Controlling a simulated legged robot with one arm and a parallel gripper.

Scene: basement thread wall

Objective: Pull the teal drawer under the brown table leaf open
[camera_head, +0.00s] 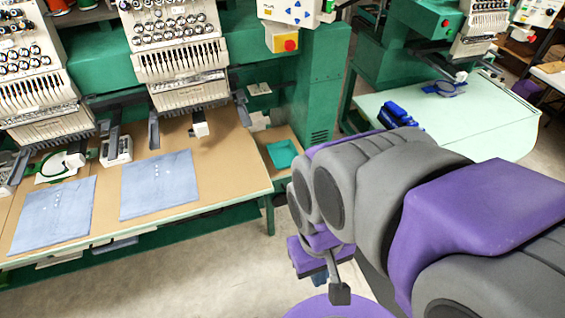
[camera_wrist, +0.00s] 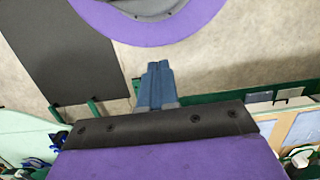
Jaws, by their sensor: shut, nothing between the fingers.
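My gripper (camera_wrist: 158,66) shows in the wrist view with its two blue-grey fingers together and nothing between them. In the head view only a small bluish part of it (camera_head: 320,277) shows below my arm. A teal tray-like piece (camera_head: 283,154) shows at the small brown leaf (camera_head: 264,138), right of the big brown table. I cannot tell whether it is the drawer or a tray on the leaf. No handle can be made out. My gripper is below and right of it in the head view, apart from it. My arm hides the area to its right.
The big brown table (camera_head: 225,165) with blue cloths (camera_head: 158,185) stands left under the embroidery machines (camera_head: 175,50). A pale green table (camera_head: 470,122) stands right behind my arm. A green table leg (camera_head: 269,214) stands near the leaf. Bare concrete floor (camera_head: 225,265) lies in front.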

